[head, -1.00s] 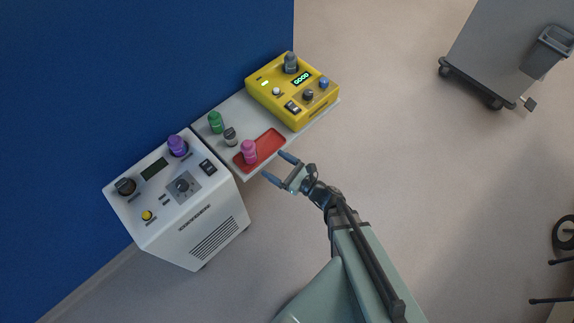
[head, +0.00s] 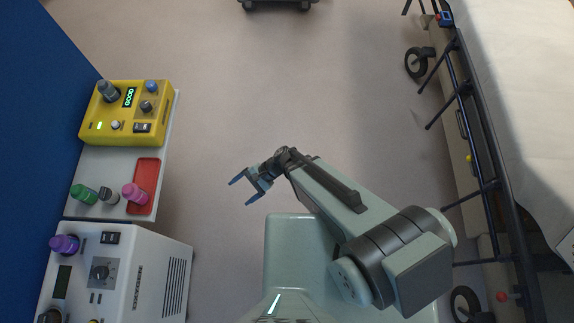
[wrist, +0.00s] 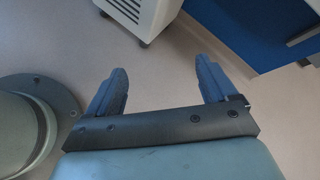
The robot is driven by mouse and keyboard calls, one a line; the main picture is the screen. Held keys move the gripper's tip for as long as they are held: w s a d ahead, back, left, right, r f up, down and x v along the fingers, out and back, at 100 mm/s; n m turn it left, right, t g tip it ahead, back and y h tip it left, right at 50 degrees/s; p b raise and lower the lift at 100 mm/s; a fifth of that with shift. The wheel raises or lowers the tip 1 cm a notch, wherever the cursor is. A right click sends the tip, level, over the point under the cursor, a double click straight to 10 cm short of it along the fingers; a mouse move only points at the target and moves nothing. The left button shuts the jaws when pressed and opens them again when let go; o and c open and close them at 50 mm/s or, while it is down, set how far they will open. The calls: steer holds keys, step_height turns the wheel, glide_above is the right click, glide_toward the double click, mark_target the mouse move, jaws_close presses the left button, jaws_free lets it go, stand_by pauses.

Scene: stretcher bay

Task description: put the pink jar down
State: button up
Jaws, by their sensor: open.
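The pink jar (head: 134,194) stands at the near end of a red tray (head: 147,176) on the light shelf at the left of the head view. My gripper (head: 240,191) is open and empty, to the right of the tray and well clear of the jar, over open floor. In the wrist view my two blue fingers (wrist: 160,82) are spread wide with only floor between them. The jar is not in the wrist view.
A green jar (head: 84,194) and a grey jar (head: 109,195) stand left of the tray. A white machine (head: 150,274) with a purple jar (head: 64,244) is in front. A stretcher (head: 525,100) stands at right; the floor between is clear.

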steer(key=s+d+f+n+h, duration=0.2)
steer(key=d+h, duration=0.1)
steer(key=d, duration=0.8)
steer(key=s+d+f+n+g+h, duration=0.1)
steer(key=s+d+f+n+h, duration=0.1)
steer(key=d, duration=0.9)
steer(key=s+d+f+n+h, duration=0.1)
steer(key=d+f+n+h, duration=0.2)
steer(key=d, duration=0.8)
steer(key=shift+s+d+g+h, duration=0.15)
steer(key=shift+s+g+h, duration=0.25)
steer(key=shift+h, duration=0.6)
